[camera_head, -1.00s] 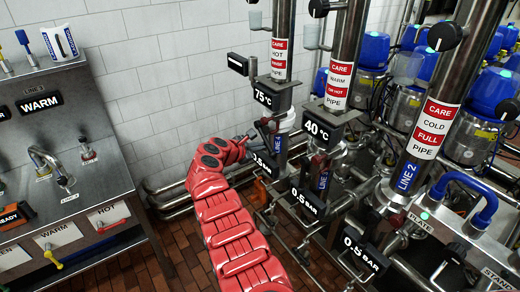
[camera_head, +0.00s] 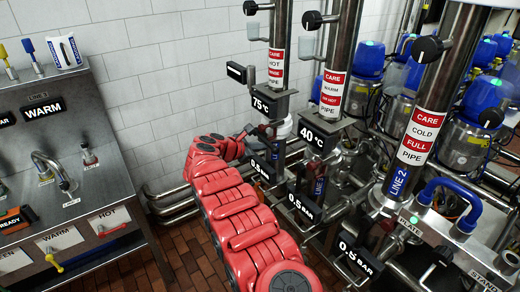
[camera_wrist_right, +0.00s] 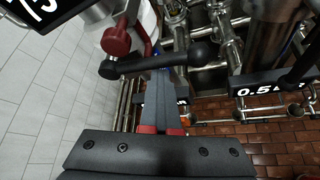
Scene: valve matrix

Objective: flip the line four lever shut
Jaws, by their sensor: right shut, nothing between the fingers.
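The line four pipe (camera_head: 279,45) stands upright at the back, with a 75°C display (camera_head: 272,103) on it. My right gripper (camera_head: 243,133) is small and partly hidden beyond my red arm, just left of the valve below that display. In the right wrist view, a black lever (camera_wrist_right: 165,61) with a red hub (camera_wrist_right: 115,41) and a dark rounded end lies roughly level across the picture. My right gripper's fingers (camera_wrist_right: 161,100) are shut and empty, their tips at the lever's middle. I cannot tell whether they touch it. My left gripper is out of view.
The line two pipe (camera_head: 425,120) and a 40°C display (camera_head: 319,134) stand to the right. A 0.5 BAR display (camera_wrist_right: 270,88) is right of the fingers. A steel sink panel (camera_head: 75,150) is at left. White tiled wall is behind.

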